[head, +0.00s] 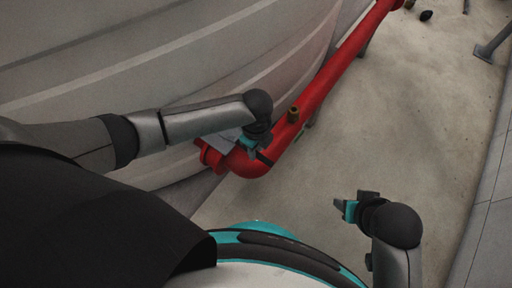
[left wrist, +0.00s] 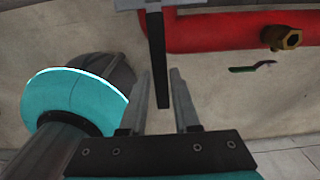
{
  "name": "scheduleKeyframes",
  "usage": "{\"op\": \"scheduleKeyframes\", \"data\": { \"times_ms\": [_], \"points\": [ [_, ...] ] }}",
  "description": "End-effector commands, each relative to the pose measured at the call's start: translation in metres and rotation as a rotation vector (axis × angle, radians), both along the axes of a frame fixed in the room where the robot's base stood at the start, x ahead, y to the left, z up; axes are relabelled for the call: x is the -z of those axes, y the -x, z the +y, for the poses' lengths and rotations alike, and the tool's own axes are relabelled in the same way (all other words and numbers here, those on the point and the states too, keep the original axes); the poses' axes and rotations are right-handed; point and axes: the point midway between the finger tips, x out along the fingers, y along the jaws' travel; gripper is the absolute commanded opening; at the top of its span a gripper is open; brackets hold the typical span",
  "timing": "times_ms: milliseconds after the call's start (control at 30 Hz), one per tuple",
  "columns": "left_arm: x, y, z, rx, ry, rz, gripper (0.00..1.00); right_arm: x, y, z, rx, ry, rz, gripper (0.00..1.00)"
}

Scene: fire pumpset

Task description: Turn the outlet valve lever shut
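The outlet valve lever appears as a dark flat bar (left wrist: 158,60) in the left wrist view. It hangs from a grey body at the top edge, with its free end between the two fingers of my left gripper (left wrist: 160,90). The fingers are apart, with a narrow gap around the bar; contact is unclear. In the head view my left gripper (head: 256,149) is at the red pipe's lower bend, and a short dark piece of the lever (head: 266,158) shows beside it. My right gripper (head: 350,207) is away over the floor, holding nothing visible; its finger gap is unclear.
The red pipe (head: 325,80) runs along the curved tank wall (head: 180,50), with a brass fitting (head: 293,115) on it. A small green handle (left wrist: 252,67) lies below the fitting in the left wrist view. The concrete floor (head: 420,110) on the right is mostly clear.

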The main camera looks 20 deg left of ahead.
Motion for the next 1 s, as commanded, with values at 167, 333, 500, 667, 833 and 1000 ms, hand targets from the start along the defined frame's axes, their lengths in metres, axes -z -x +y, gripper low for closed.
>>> {"op": "scheduleKeyframes", "data": {
  "times_ms": [167, 333, 500, 667, 833, 1000],
  "points": [
    [-0.0001, -0.0001, 0.0, 0.0, 0.0, 0.0, 0.09, 0.0001, -0.0001, -0.0001, 0.0, 0.0, 0.0, 0.5],
    [-0.0001, -0.0001, 0.0, 0.0, 0.0, 0.0, 0.0, 0.0002, -0.0001, 0.0, 0.0, 0.0, 0.0, 0.5],
    [-0.0002, -0.0001, 0.0, 0.0, 0.0, 0.0, 0.0, 0.0002, -0.0001, 0.0001, 0.0, 0.0, -0.001, 0.5],
    [-0.0002, -0.0001, 0.0001, 0.0, 0.0, 0.0, 0.0, 0.0003, -0.0002, 0.0002, 0.0, 0.0, -0.001, 0.5],
    [-0.0002, -0.0002, 0.0, -0.001, 0.0, 0.0, 0.0, 0.0002, -0.0002, 0.0003, 0.0, -0.001, -0.001, 0.5],
    [-0.0002, -0.0003, 0.0001, -0.001, 0.0, 0.0, 0.0, 0.0002, -0.0002, 0.0004, 0.0, -0.001, -0.001, 0.5]
  ]
}}
